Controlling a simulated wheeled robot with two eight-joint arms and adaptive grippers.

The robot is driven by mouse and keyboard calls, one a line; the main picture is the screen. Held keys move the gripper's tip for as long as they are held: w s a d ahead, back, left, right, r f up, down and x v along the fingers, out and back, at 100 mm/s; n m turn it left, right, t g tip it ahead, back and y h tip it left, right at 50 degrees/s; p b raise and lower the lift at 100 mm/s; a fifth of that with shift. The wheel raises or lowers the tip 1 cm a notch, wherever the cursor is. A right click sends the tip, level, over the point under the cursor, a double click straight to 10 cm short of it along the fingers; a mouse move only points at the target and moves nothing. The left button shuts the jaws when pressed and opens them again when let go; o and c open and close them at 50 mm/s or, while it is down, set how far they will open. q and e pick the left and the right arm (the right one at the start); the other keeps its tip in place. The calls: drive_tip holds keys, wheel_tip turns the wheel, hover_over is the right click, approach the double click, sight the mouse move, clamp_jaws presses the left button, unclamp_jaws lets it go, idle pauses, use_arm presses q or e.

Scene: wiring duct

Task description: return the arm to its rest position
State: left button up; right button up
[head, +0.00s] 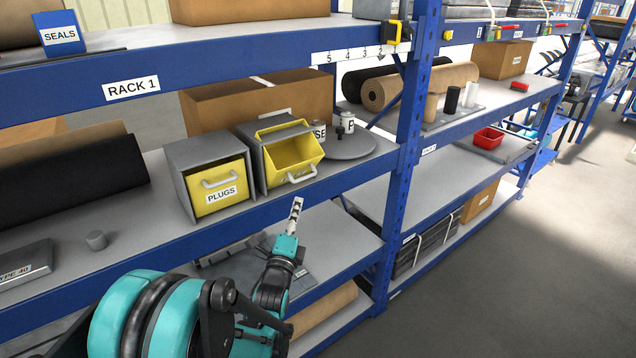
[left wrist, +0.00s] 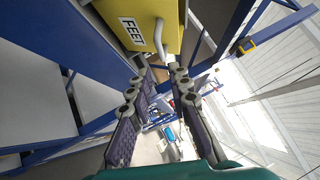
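My left arm comes up from the bottom of the head view, and its gripper (head: 296,208) points up in front of the shelf edge, just below the tilted yellow bin (head: 292,160) with a pale handle. In the left wrist view the two fingers (left wrist: 157,70) stand apart with nothing held between them. The yellow bin there, labelled FEET (left wrist: 140,22), and its handle (left wrist: 159,42) lie beyond the fingertips; I cannot tell whether they touch. My right gripper is not in view.
A closed yellow drawer labelled PLUGS (head: 221,194) stands left of the tilted bin. A round grey turntable (head: 345,146) is to its right. The blue shelf beam (head: 180,238) and rack upright (head: 398,190) are close to my arm. Open floor (head: 500,290) lies to the right.

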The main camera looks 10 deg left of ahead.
use_arm(q)
drive_tip(key=s+d+f+n+g+b, duration=0.1)
drive_tip(key=s+f+n+g, duration=0.3)
drive_tip(key=s, duration=0.5)
drive_tip(key=s+d+f+n+g+b, duration=0.1)
drive_tip(key=s+f+n+g+b, duration=0.1)
drive_tip(key=s+f+n+g, duration=0.3)
drive_tip(key=s+d+f+n+g+h+b, duration=0.1)
drive_tip(key=s+d+f+n+g+b, duration=0.1)
drive_tip(key=s+f+n+g, duration=0.2)
drive_tip(key=s+f+n, duration=0.3)
drive_tip(key=s+n, duration=0.4)
drive_tip(key=s, duration=0.4)
drive_tip(key=shift+f+g, duration=0.2)
drive_tip(key=shift+g, duration=0.1)
